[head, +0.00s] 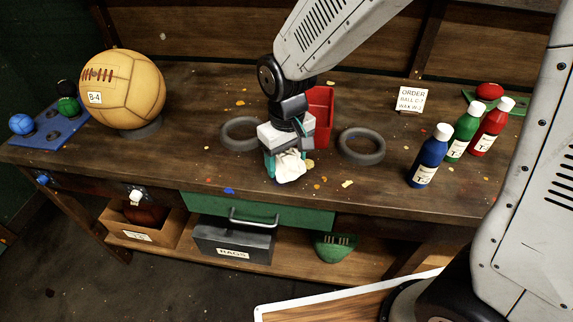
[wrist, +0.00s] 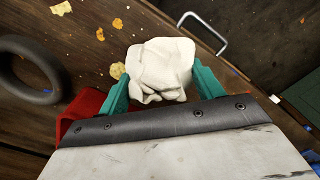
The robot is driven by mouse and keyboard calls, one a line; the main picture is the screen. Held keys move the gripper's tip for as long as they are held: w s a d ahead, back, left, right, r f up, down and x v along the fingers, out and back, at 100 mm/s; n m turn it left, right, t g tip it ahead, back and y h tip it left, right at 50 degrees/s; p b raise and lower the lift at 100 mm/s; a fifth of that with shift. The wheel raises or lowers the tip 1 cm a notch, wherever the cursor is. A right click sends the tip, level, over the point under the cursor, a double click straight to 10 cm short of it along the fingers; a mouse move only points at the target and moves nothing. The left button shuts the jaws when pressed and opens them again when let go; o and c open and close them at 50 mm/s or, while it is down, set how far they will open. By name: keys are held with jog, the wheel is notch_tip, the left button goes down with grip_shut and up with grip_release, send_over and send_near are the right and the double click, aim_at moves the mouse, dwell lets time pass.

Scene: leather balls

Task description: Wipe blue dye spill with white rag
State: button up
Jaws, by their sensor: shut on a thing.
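The white rag (head: 290,168) is a crumpled bundle between the teal fingers of my gripper (head: 285,160). In the wrist view the rag (wrist: 160,68) sits between both fingers of my gripper (wrist: 158,80), which is shut on it. The rag is low over the workbench (head: 200,160), near the front edge; I cannot tell whether it touches the top. A small blue patch (head: 229,190) lies at the bench's front edge, left of the rag; I cannot tell whether it is dye or a scrap. Whatever lies under the rag is hidden.
Two dark rings (head: 361,146) flank my gripper, and a red bin (head: 321,115) stands close behind it. Blue, green and red bottles (head: 429,157) stand right. A tan ball (head: 122,90) is left. A handled green drawer (head: 258,212) is below the front edge. Small scraps dot the top.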

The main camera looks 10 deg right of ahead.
jog(key=shift+r, duration=1.9)
